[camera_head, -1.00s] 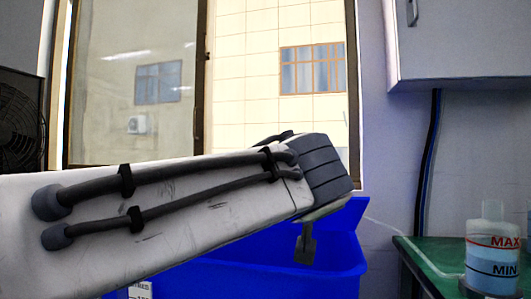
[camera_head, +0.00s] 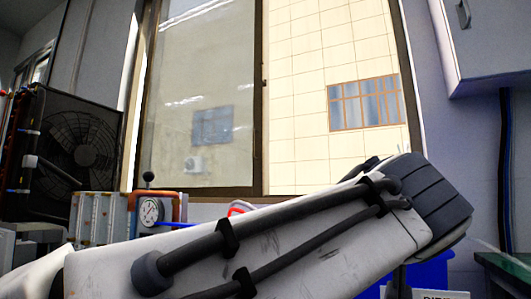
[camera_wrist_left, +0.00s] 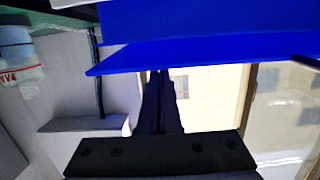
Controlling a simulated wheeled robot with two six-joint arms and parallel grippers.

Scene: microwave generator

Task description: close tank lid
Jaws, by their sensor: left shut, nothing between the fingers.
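My left gripper (camera_wrist_left: 160,78) shows in the left wrist view with its dark fingers together and nothing between them. Its tips are close to the edge of a blue bin (camera_wrist_left: 190,50). A tank (camera_wrist_left: 14,48) with a red-marked label shows upside down at the left edge of the wrist view, well apart from the fingers. No lid can be made out on it. In the head view my left arm crosses the lower middle and mostly hides the gripper below its end. The tank is outside the head view, and my right gripper is in neither view.
The blue bin (camera_head: 432,272) stands behind my arm's end. A green bench (camera_head: 508,268) is at the right edge, under a wall cabinet (camera_head: 490,45). A fan unit (camera_head: 80,145) and a pressure gauge (camera_head: 151,211) stand at the left. A window fills the back.

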